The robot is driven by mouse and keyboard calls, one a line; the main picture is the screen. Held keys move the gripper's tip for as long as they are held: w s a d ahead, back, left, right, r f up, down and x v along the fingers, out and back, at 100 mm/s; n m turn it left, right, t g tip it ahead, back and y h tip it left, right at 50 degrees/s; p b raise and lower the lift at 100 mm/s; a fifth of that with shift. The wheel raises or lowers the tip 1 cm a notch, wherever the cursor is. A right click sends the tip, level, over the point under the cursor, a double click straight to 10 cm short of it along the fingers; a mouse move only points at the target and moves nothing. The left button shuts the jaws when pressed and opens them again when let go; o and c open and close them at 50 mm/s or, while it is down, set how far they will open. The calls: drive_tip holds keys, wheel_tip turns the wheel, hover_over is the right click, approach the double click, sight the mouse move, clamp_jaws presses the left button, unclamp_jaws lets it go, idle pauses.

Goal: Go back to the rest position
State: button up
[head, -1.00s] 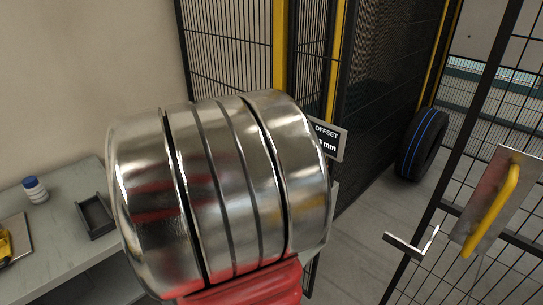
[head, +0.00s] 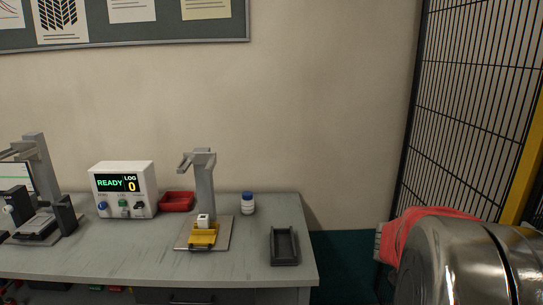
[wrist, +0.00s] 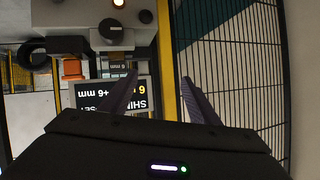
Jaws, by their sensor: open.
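My gripper (wrist: 160,76) shows in the wrist view with its two dark fingers spread apart. No object shows between the fingers; behind them are a yellow post (wrist: 166,60) and wire mesh. In the head view my shiny metal arm with a red part fills the lower right corner; the gripper itself is not visible there. No marker of a rest position shows in either view.
A workbench (head: 110,262) holds a control box (head: 123,190) reading READY, a yellow clamp fixture (head: 202,236), a blue-capped bottle (head: 248,204) and a dark tray (head: 284,246). A mesh fence (head: 470,110) stands right, near my arm. A dark sign (wrist: 110,97) appears upside down.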

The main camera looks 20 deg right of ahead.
drive_tip(key=w+a+n+t+y, duration=0.1)
drive_tip(key=w+a+n+t, duration=0.3)
drive_tip(key=w, duration=0.5)
drive_tip(key=w+a+f+n+t+y, duration=0.1)
drive_tip(key=w+a+n+t+y, duration=0.3)
drive_tip(key=a, duration=0.6)
drive_tip(key=w+a+f+n+t+y, duration=0.1)
drive_tip(key=w+a+n+t+y, duration=0.25)
drive_tip(key=a, duration=0.55)
drive_tip(key=s+a+n+g+y, duration=0.2)
drive_tip(key=s+a+n, duration=0.3)
drive_tip(key=a, duration=0.8)
drive_tip(key=s+a+n+g+y, duration=0.2)
drive_tip(key=s+a+n, duration=0.3)
drive_tip(key=s+a, duration=0.4)
drive_tip(key=a, duration=0.4)
drive_tip(key=shift+a+r, duration=0.25)
drive_tip(key=shift+n+g+y, duration=0.25)
drive_tip(key=shift+c, duration=0.3)
